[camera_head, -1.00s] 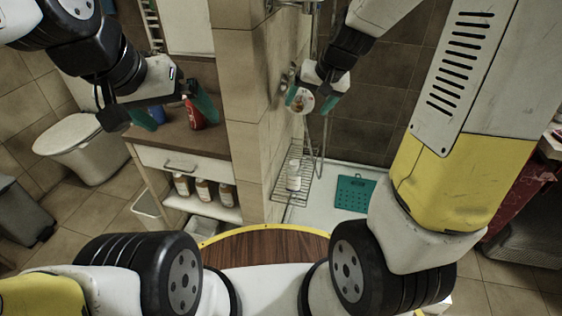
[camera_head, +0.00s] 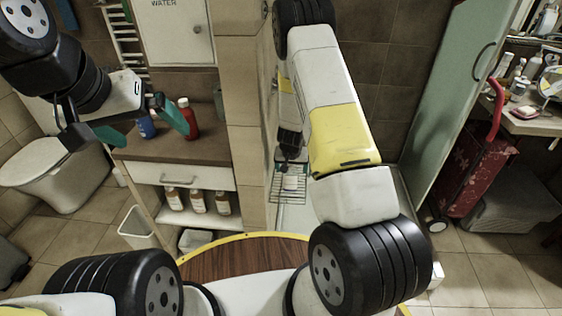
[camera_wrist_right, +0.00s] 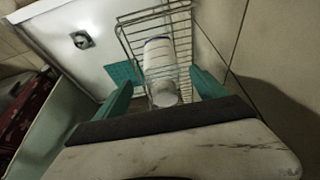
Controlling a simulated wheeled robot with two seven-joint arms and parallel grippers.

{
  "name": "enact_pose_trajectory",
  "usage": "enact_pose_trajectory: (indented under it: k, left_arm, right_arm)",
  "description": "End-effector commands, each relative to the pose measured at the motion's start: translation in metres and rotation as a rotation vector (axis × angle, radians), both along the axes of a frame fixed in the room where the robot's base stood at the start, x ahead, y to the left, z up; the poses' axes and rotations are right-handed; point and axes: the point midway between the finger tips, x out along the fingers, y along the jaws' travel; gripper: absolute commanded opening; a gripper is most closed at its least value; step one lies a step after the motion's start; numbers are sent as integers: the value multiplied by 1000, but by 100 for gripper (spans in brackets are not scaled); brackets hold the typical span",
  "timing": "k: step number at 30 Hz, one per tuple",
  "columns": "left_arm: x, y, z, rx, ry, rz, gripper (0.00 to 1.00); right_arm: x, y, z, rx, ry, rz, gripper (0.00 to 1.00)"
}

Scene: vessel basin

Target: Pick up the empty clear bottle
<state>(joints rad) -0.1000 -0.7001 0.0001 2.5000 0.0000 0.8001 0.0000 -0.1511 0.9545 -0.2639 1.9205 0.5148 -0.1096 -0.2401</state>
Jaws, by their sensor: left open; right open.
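A pale, whitish bottle (camera_wrist_right: 160,58) stands in a wire rack (camera_wrist_right: 128,40) in the right wrist view. I cannot tell whether it is clear or empty. In the head view it is a small pale shape (camera_head: 290,183) in the rack, partly hidden by my right arm. My right gripper (camera_wrist_right: 162,88) is open, its two green fingers on either side of the bottle's near end in the picture. Contact with it cannot be told. My left gripper (camera_head: 140,122) is open and empty, in front of the wooden-topped cabinet.
A red bottle (camera_head: 188,117) and a blue bottle (camera_head: 146,127) stand on the cabinet (camera_head: 190,150). Several brownish bottles (camera_head: 198,201) stand on its lower shelf. Tiled walls are close to the rack.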

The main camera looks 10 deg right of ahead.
Motion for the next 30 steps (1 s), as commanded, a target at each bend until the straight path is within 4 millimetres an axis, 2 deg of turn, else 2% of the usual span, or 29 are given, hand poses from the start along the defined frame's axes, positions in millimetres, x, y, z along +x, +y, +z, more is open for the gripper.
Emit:
enact_pose_trajectory:
  k: [12,21,30]
  left_arm:
    - [0,0,0,0,0,0,100]
    - [0,0,0,0,0,0,100]
    - [0,0,0,0,0,0,100]
  right_arm:
    - [18,-1,-52,1,1,0,81]
    - [20,-1,-55,1,0,2,81]
    - [20,-1,-55,1,0,2,23]
